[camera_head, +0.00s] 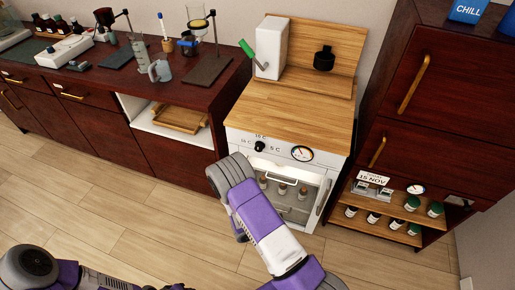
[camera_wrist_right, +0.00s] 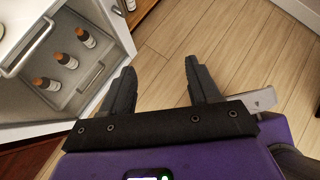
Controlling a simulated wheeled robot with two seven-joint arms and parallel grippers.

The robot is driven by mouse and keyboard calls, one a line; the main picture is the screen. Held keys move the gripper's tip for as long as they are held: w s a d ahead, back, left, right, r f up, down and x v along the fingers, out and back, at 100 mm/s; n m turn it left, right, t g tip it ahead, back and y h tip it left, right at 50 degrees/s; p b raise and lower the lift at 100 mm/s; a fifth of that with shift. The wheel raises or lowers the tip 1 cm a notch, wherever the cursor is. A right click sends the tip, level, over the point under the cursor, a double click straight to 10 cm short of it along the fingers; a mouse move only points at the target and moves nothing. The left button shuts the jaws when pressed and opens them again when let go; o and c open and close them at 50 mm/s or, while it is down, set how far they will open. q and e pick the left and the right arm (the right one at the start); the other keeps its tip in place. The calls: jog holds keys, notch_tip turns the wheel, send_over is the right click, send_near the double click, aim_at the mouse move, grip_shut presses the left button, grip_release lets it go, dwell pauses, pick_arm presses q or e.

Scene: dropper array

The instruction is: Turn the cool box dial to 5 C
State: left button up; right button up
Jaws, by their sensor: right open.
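The cool box (camera_head: 237,137) is a white cabinet with a wooden top. Its black round dial (camera_head: 260,147) is on the front panel, with 16 C above it, 24 C at its left and 5 C at its right. The dial's pointer is too small to read. My right gripper (camera_wrist_right: 159,66) is open and empty in the right wrist view, over the floor beside the cool box front (camera_wrist_right: 118,42). In the head view my right arm stands in front of the cool box, below the dial. My left gripper is not in view.
A round gauge (camera_head: 302,153) sits right of the dial. Small bottles (camera_head: 283,190) stand inside the cool box, behind its front with a vertical handle (camera_head: 323,196). A shelf (camera_head: 372,221) with bottles stands at right. The wooden floor (camera_head: 120,190) in front is clear.

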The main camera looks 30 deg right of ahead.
jog(key=w+d+r+n+t+h+p, duration=0.1)
jog(key=w+r+n+t+h, duration=0.1)
jog(key=w+r+n+t, duration=0.3)
jog(key=w+d+r+t+h+p, duration=0.1)
jog(key=w+d+r+h, duration=0.1)
jog(key=w+r, duration=0.35)
jog(key=n+t+p, duration=0.1)
jog(key=n+t, duration=0.5)
jog(key=t, duration=0.2)
send_near(258, 149)
jog(key=x, duration=0.2)
pick_arm(q)
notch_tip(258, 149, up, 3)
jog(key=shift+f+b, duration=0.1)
jog(key=shift+b, duration=0.45)
pick_arm(e)
jog(key=x, duration=0.7)
jog(key=shift+w+d+f, duration=0.1)
jog(key=shift+d, duration=0.05)
jog(key=c, duration=0.9)
